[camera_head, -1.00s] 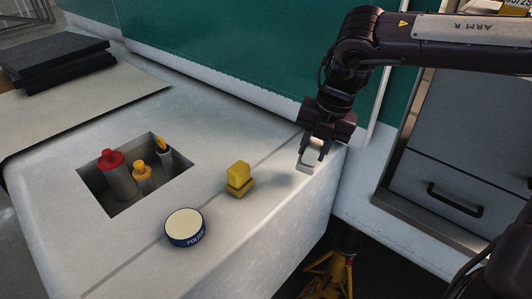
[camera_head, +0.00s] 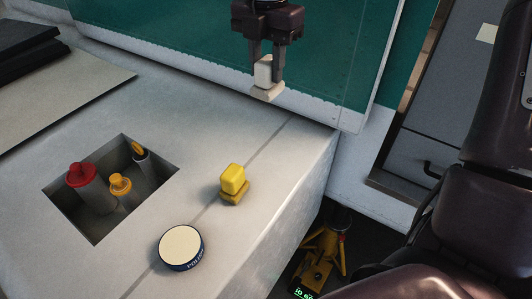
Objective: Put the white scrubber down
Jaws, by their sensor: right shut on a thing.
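The white scrubber (camera_head: 266,92) is between the fingers of my right gripper (camera_head: 266,68). The gripper is shut on its upper block, and the wider base hangs below the fingertips. The scrubber looks held above the far right part of the white worktop (camera_head: 200,112); its exact height is hard to tell. My left gripper is not in view.
A yellow scrubber (camera_head: 233,184) and a round polish tin (camera_head: 181,248) stand on the worktop. A sunken compartment (camera_head: 105,225) at left holds a red-capped bottle (camera_head: 82,178), a yellow-capped bottle (camera_head: 120,187) and a yellow-tipped item (camera_head: 139,151). Dark slabs (camera_head: 22,45) lie back left. A green panel (camera_head: 190,40) rises behind.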

